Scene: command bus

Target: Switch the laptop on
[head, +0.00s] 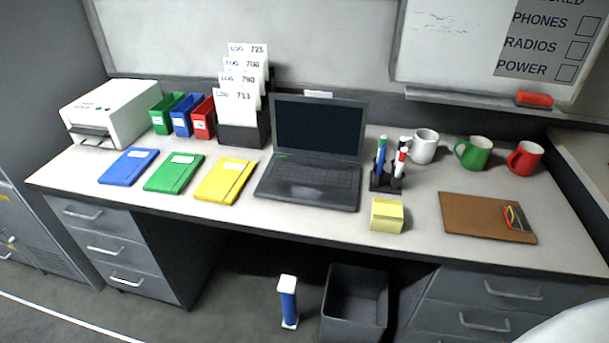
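A black laptop (311,183) stands open in the middle of the desk, with its keyboard facing the front edge. Its screen (320,127) is dark. A small green spot shows at the upper left of the keyboard deck, too small to make out clearly. Neither of my grippers is in the head view, and nothing touches the laptop.
A pen holder (386,180) with pens and a yellow note block (387,215) stand right of the laptop. A yellow folder (225,181) lies to its left, and a log card holder (243,132) stands behind. A bin (355,303) is below the desk (400,243).

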